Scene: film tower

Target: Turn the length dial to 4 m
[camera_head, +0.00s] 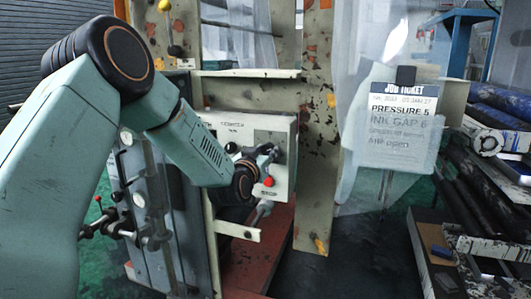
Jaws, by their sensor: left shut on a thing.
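The light control panel (228,133) stands in the middle on the machine's post, with small dark lettering at its upper left that I cannot read surely. A red button (268,182) marked STOP sits low on it. My left arm reaches in from the left, and my left gripper (268,156) is at the panel's face, just above the red button. It is shut on what appears to be the length dial, which its fingers and wrist largely hide. I cannot read the dial's setting. My right gripper is not in view.
Levers with red and dark knobs (98,199) stand at the left. Clear film hangs behind the posts.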

